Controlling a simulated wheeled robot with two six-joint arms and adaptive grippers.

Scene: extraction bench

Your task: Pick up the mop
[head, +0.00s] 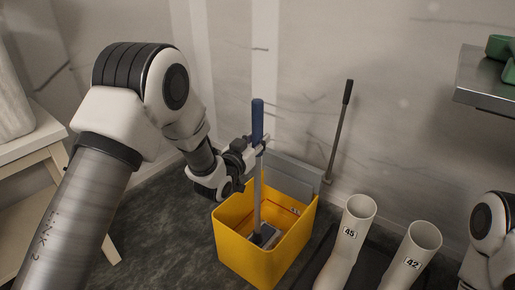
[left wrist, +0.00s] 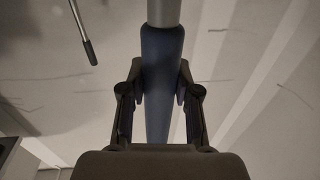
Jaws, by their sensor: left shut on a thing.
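The mop (head: 257,190) stands nearly upright in a yellow bucket (head: 262,262), with a blue grip on top and a grey pole below. Its head is down inside the bucket. My left gripper (head: 258,144) is shut on the mop near the lower end of the blue grip. In the left wrist view the blue grip (left wrist: 162,60) runs between the two fingers of my left gripper (left wrist: 162,95). Part of my right arm shows at the right edge of the head view, but its gripper is out of view.
A grey panel (head: 298,174) stands behind the bucket. A dark-handled rod (head: 338,135) leans at the wall. Two white boots, marked 45 (head: 350,234) and 42 (head: 413,250), stand to the right. A metal shelf (head: 484,88) juts out at upper right. A pale table (head: 40,140) is at left.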

